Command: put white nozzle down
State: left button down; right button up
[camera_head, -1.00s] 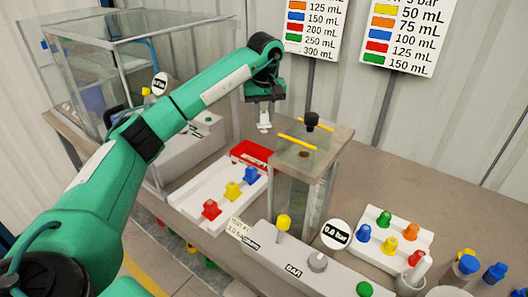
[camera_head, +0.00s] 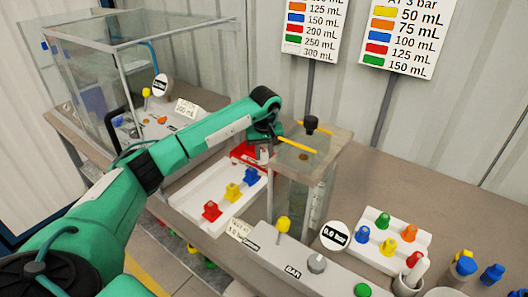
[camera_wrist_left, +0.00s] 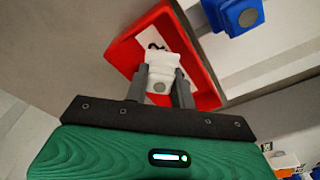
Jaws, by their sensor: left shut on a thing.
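The white nozzle (camera_wrist_left: 160,66) sits between the two fingers of my left gripper (camera_wrist_left: 159,88), which is shut on it. In the wrist view the nozzle is over the red tray (camera_wrist_left: 198,72), whose walls surround it in the picture; I cannot tell whether it touches the floor of the tray. In the head view my left gripper (camera_head: 263,157) is low at the red tray (camera_head: 238,153), and the arm partly hides both tray and nozzle. My right gripper is not in view.
A white rack (camera_head: 187,200) with red (camera_head: 211,211), yellow (camera_head: 232,191) and blue (camera_head: 251,176) nozzles is in front of the red tray. A clear tank with a grey lid (camera_head: 335,148) stands close to the gripper's right. A second rack (camera_head: 378,262) holds several nozzles.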

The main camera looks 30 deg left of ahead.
aim_at(265, 163)
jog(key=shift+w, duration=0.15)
pick_arm(q)
jog(key=c, duration=1.6)
grip_release()
jog(key=shift+f, duration=0.1)
jog(key=o, duration=0.4)
jog(key=shift+o, duration=0.2)
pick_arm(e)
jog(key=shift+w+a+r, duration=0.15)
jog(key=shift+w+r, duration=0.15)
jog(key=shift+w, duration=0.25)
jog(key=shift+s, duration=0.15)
pick_arm(q)
jog(key=shift+r, duration=0.75)
notch_tip(265, 163, up, 11)
jog(key=s+b, duration=0.1)
jog(key=shift+d+f, duration=0.15)
jog(key=shift+d, duration=0.3)
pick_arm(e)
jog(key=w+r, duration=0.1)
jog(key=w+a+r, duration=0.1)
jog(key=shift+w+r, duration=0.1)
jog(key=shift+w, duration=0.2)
